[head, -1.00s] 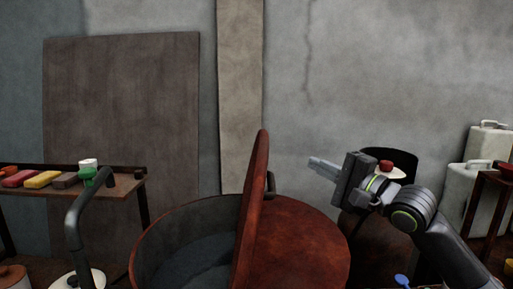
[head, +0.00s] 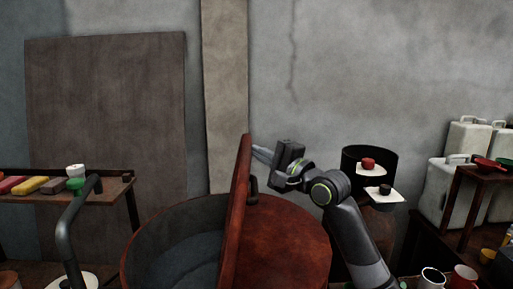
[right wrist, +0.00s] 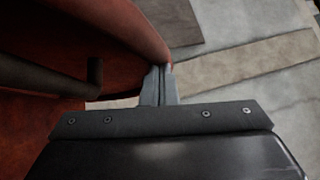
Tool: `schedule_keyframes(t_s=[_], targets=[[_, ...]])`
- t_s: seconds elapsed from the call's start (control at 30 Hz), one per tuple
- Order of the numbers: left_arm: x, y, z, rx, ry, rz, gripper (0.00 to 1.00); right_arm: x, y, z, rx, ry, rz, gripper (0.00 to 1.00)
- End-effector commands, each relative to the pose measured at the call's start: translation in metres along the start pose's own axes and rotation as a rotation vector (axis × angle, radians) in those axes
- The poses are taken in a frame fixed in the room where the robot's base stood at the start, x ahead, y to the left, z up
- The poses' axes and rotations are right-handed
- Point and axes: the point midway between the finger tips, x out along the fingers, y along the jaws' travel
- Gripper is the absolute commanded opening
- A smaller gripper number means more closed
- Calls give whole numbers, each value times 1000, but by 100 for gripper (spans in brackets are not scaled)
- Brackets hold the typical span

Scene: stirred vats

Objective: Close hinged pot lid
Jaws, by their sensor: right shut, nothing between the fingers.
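The large round pot (head: 150,235) stands in front of me, its left half open with grey inside. Its rust-red hinged lid (head: 238,215) stands nearly upright across the middle, seen almost edge-on. A rust-red cover (head: 290,240) lies flat over the right half. A dark handle (head: 253,188) sticks out from the lid's right face. My right gripper (head: 257,153) is shut and empty, its tips at the lid's upper right side. In the right wrist view the closed fingers (right wrist: 164,70) are by the lid's rim (right wrist: 140,35); I cannot tell whether they touch. My left gripper is out of view.
A dark curved pipe (head: 72,230) rises at the pot's left. A shelf (head: 105,190) with coloured blocks stands far left. A black container (head: 369,158) stands behind my right arm. Pale canisters (head: 446,190) and a red-brown table (head: 470,185) are at the right.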

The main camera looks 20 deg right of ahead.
Motion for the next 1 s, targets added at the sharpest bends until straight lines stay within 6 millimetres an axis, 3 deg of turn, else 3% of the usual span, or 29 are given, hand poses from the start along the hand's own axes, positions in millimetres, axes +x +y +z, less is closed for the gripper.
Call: schedule_keyframes(t_s=[0.2, 0.67, 1.0], targets=[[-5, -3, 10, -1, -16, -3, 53, 7, 0, 7, 0, 0, 1, 0], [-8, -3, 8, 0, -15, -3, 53, 10, -2, 10, -8, 0, 7, 0], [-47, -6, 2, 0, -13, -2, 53, 44, -9, 45, -107, -4, 111, 0]])
